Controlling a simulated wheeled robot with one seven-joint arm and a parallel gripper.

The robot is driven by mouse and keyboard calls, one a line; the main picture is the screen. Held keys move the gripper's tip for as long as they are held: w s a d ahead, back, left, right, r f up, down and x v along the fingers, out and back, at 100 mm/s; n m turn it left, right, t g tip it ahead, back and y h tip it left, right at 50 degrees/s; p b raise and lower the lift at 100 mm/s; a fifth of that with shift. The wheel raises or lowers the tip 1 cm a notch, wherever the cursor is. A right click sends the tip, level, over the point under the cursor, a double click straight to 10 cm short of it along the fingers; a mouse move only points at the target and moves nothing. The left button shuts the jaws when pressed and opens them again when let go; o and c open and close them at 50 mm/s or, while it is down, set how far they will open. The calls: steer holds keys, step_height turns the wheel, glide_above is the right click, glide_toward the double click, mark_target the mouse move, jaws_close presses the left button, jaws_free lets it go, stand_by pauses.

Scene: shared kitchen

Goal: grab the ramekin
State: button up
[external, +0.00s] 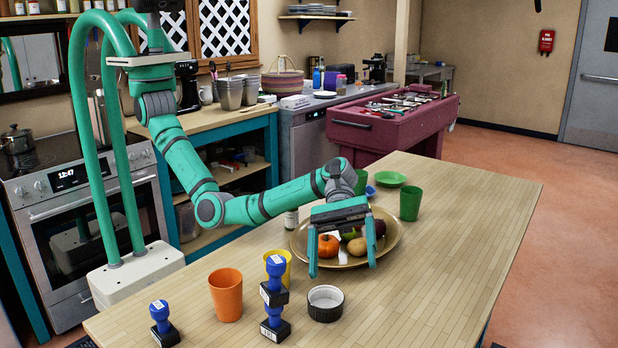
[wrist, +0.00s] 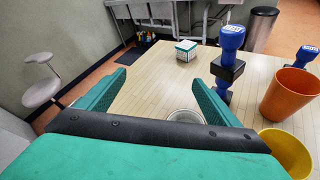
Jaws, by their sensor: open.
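The ramekin (external: 325,303) is a small round dish, dark outside and pale inside, standing upright on the near part of the wooden table. In the wrist view only part of the ramekin (wrist: 184,116) shows, low in the picture near the right finger; the gripper body hides the rest. My gripper (external: 342,268) is open and empty, fingers pointing down, above the table on the bowl side of the ramekin and apart from it. Both fingers also show spread in the wrist view (wrist: 156,78).
Stacked blue stamps (external: 275,283), an orange cup (external: 226,294) and a yellow cup (external: 286,262) stand left of the ramekin. A fruit bowl (external: 392,243) lies behind my gripper. A green cup (external: 410,204) stands farther back. The table's right side is clear.

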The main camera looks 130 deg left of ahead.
steer(key=n+g, duration=0.2)
glide_toward(323, 313)
steer(key=shift+h, duration=0.3)
steer(key=shift+w+d+f, duration=0.4)
steer(key=shift+d+f, duration=0.25)
steer(key=shift+d, duration=0.05)
steer(key=shift+w+d+f, duration=0.35)
steer(key=shift+d+f, duration=0.25)
steer(key=shift+d, duration=0.15)
steer(key=c, duration=1.2)
steer(key=shift+r, duration=0.1)
